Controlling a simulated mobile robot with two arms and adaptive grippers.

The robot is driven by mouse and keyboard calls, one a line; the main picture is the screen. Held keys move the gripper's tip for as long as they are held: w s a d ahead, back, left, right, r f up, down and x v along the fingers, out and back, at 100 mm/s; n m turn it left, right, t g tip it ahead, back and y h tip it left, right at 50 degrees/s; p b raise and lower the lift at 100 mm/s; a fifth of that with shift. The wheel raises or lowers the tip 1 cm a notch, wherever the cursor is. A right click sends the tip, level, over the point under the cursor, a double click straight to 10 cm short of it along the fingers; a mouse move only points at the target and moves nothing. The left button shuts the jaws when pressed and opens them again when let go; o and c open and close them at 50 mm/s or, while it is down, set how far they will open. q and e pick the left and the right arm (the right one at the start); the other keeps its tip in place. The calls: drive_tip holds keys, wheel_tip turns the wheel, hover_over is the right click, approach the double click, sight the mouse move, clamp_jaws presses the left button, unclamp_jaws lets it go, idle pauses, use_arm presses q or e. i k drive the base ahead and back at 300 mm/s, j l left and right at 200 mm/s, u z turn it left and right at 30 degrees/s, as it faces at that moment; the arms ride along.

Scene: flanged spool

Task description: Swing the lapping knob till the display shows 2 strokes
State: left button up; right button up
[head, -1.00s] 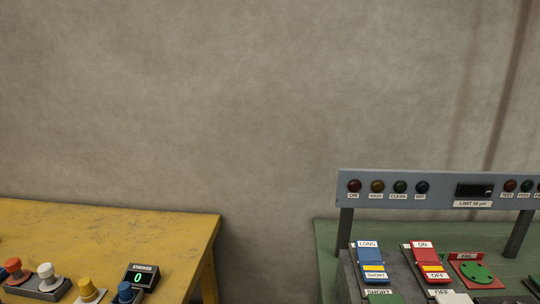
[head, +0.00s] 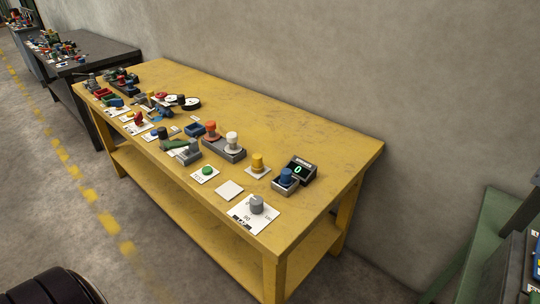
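The small black display (head: 300,169) labelled STROKES stands near the right end of the yellow bench and shows a green 0. A blue knob (head: 286,176) on a grey block is just in front of it. A grey knob (head: 256,204) sits on a white marked plate at the front edge. No lapping label is readable, so I cannot tell for sure which knob it is. Neither gripper is in view.
The yellow bench (head: 330,150) has a clear back strip. Several small parts and a green button (head: 207,170) fill its left and front. A dark bench (head: 95,60) stands beyond it, and a green bench (head: 480,240) is at right.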

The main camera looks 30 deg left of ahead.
sight(255, 201)
drive_tip(key=u, duration=1.15)
